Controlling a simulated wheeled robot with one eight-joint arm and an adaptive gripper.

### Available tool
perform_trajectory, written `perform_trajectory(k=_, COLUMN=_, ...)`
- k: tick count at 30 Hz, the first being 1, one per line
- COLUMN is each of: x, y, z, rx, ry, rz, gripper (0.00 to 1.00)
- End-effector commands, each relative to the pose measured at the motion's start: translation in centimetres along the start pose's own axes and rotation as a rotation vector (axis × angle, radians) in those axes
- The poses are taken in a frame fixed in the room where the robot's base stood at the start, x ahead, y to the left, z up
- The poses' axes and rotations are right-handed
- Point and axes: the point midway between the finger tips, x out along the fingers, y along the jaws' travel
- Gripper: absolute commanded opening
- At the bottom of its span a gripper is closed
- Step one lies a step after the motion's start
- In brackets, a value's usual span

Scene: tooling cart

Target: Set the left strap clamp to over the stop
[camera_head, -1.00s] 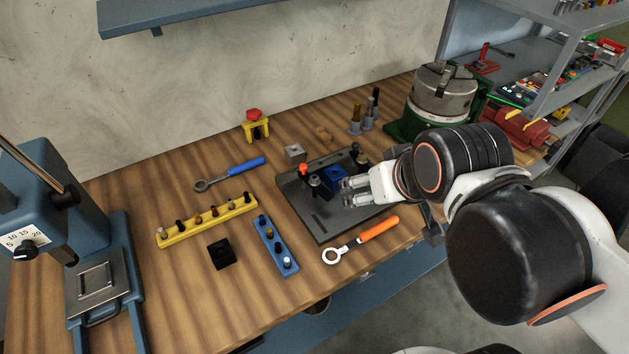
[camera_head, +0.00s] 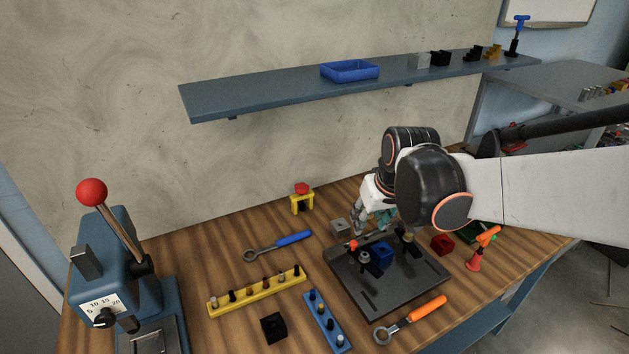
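A dark grey fixture plate (camera_head: 345,284) lies on the wooden bench. A blue block (camera_head: 382,254) sits on it. The left strap clamp (camera_head: 367,262) is dark, left of the block, with a grey upright beside it and an orange-red knob (camera_head: 352,245) behind. A second dark clamp (camera_head: 409,244) stands right of the block. How the left clamp's strap lies relative to the stop is too small to tell. My gripper (camera_head: 372,222) points down near the plate's back edge, behind the block and apart from the left clamp. Its finger opening is unclear.
An orange-handled wrench (camera_head: 426,308), blue rack (camera_head: 326,321) and yellow rack (camera_head: 256,291) lie around the plate. A grey block (camera_head: 339,226) and yellow emergency-stop stand (camera_head: 302,199) are behind. A red block (camera_head: 442,243) is right. A shelf (camera_head: 270,93) hangs above.

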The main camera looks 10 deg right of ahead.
Motion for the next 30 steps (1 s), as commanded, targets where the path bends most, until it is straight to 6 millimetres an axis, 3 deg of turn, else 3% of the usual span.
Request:
perform_trajectory(k=8, x=2.1, y=0.1, z=-0.3, rx=-0.003, ry=-0.007, rz=-0.002, gripper=0.38)
perform_trajectory(k=21, x=10.4, y=0.1, z=-0.2, rx=-0.002, ry=-0.006, rz=-0.002, gripper=0.38)
perform_trajectory(k=30, x=13.9, y=0.1, z=-0.2, rx=-0.002, ry=-0.006, rz=-0.002, gripper=0.38)
